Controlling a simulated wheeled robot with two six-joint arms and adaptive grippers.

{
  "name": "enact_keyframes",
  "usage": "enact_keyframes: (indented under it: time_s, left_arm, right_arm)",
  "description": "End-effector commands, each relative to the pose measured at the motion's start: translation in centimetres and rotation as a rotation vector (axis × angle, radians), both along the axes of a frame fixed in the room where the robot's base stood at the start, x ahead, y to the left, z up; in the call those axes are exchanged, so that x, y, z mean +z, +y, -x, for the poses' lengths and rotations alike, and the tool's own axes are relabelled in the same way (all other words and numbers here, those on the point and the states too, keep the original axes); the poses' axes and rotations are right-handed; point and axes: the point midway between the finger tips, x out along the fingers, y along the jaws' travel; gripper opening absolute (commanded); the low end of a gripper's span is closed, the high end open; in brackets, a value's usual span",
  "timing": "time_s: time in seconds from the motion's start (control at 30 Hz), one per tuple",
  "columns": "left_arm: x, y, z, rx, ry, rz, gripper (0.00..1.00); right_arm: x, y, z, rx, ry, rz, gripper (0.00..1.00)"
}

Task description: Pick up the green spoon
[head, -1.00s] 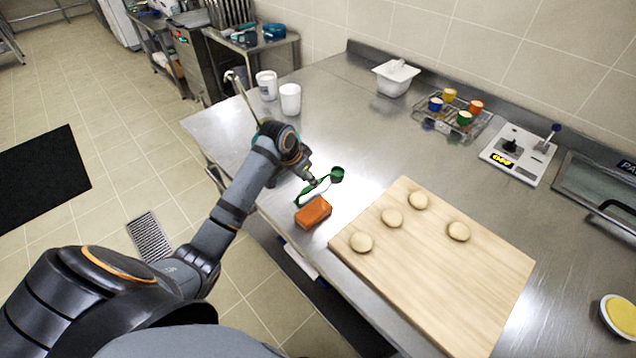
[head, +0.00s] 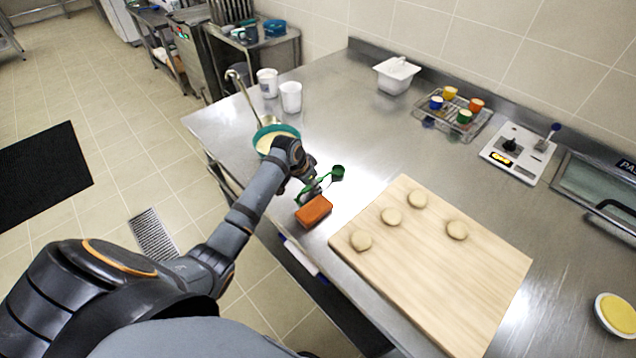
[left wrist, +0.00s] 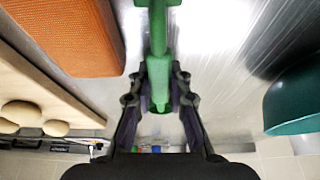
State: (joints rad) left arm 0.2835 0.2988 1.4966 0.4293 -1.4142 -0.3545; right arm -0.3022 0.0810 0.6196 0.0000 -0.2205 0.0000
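The green spoon (head: 337,172) lies on the steel counter in the head view, its cup end to the right and its handle running back under my left gripper (head: 312,187). In the left wrist view, the spoon's green handle (left wrist: 158,50) runs between the two fingers of the left gripper (left wrist: 160,80). The finger pads sit against both sides of the handle, and the gripper looks shut on it. The spoon appears still at counter level. Part of the handle is hidden by the gripper in the head view. My right gripper is not in view.
An orange-brown block (head: 314,211) lies close to the gripper, with a wooden board (head: 440,270) of dough balls beyond it. A teal bowl (head: 262,137) with a ladle stands behind the wrist. White cups (head: 291,97) stand farther back. The counter's middle is clear.

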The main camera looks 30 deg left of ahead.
Motion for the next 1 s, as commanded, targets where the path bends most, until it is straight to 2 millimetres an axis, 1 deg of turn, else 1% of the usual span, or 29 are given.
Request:
enact_keyframes:
  time_s: [0.1,0.37,0.47,0.57,0.67,0.83,0.9,1.0]
  left_arm:
    - [0.0,0.0,0.0,0.0,0.001,0.0,0.0]
    - [0.2,0.0,0.0,0.0,0.0,-0.001,0.0]
    - [0.9,0.1,-0.1,0.001,-0.002,-0.001,0.0]
    - [2.5,0.1,-0.1,0.0,-0.005,-0.003,0.0]
    - [4.9,-1.0,1.3,-0.002,-0.004,-0.001,0.0]
    - [9.2,-3.3,4.3,-0.002,-0.005,0.0,0.0]
    - [9.8,-4.7,6.1,-0.002,-0.003,0.001,0.0]
    - [11.1,-6.2,8.1,-0.001,-0.004,0.004,0.0]
  right_arm:
    - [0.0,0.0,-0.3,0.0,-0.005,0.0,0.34]
    - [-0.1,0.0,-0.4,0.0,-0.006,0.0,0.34]
    - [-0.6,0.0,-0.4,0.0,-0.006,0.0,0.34]
    - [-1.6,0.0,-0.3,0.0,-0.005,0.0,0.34]
    - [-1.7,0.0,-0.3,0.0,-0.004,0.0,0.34]
    - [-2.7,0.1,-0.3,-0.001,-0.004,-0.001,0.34]
    - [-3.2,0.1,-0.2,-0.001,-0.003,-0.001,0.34]
    - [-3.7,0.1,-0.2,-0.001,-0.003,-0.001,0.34]
